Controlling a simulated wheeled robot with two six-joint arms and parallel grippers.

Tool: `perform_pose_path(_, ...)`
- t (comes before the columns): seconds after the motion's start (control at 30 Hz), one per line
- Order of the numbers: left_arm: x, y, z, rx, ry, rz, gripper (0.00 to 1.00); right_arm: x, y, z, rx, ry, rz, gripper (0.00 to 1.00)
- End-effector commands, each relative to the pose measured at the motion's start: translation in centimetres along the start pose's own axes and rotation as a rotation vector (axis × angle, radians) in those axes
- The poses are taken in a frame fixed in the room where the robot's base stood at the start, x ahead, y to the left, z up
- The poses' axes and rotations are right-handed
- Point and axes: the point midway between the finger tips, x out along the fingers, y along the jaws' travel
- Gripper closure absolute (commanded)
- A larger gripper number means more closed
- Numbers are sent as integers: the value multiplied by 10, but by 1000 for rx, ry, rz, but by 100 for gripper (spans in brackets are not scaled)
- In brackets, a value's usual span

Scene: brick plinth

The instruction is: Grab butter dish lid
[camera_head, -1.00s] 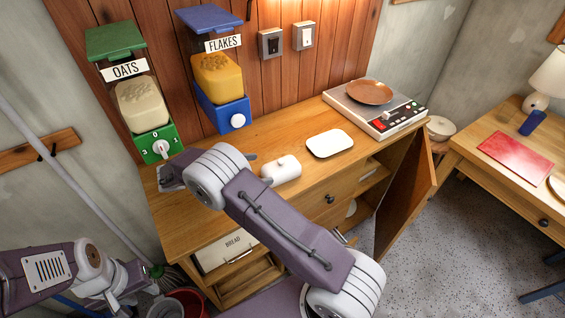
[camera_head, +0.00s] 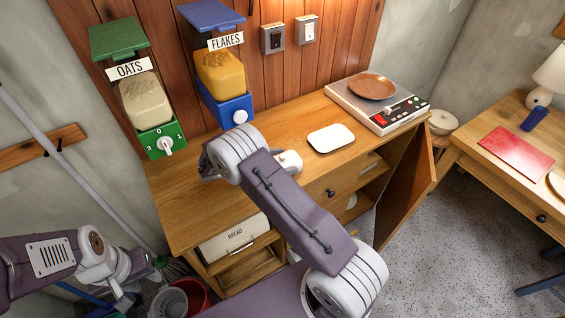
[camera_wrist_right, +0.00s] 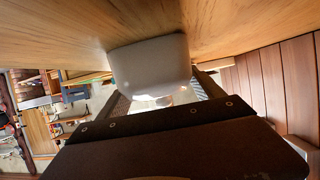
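The white butter dish lid (camera_head: 291,160) stands on the wooden cabinet top, partly hidden behind my right arm. In the right wrist view the lid (camera_wrist_right: 150,62) is a smooth white rounded block just ahead of the fingers. My right gripper (camera_wrist_right: 163,98) has its dark fingers apart, one on each side of the lid's near end; contact cannot be made out. In the head view the right gripper is mostly hidden behind its wrist. A flat white dish (camera_head: 331,138) lies to the right of the lid. My left gripper (camera_head: 122,297) hangs low at the left, away from the cabinet, its fingers unclear.
A scale (camera_head: 378,104) with a brown plate (camera_head: 372,86) stands at the cabinet's right end. Oats (camera_head: 146,103) and flakes (camera_head: 220,75) dispensers hang on the wall behind. A cabinet door (camera_head: 407,190) stands open at the right. The cabinet top's left part is clear.

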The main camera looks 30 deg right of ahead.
Motion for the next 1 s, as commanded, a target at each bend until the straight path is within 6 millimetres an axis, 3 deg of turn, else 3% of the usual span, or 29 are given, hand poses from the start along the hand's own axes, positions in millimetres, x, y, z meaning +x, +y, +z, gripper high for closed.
perform_pose_path(0.03, 0, 0, 0, 0, 0, 0, 64, 0, 0, 0, 0, 0, 0, 41)
perform_pose_path(0.2, 0, 0, 0, 0, 0, 0, 64, 0, 0, 0, 0, 0, 0, 86)
perform_pose_path(0.57, 1, 0, 0, 0, 0, 0, 64, -4, -1, -9, 2, 0, -1, 86)
perform_pose_path(0.67, 2, 0, 0, 0, 0, 0, 64, -12, -1, -28, 5, -1, -2, 86)
perform_pose_path(1.0, 8, 0, 1, 0, 0, 0, 64, -50, -1, -120, 7, -1, -2, 86)
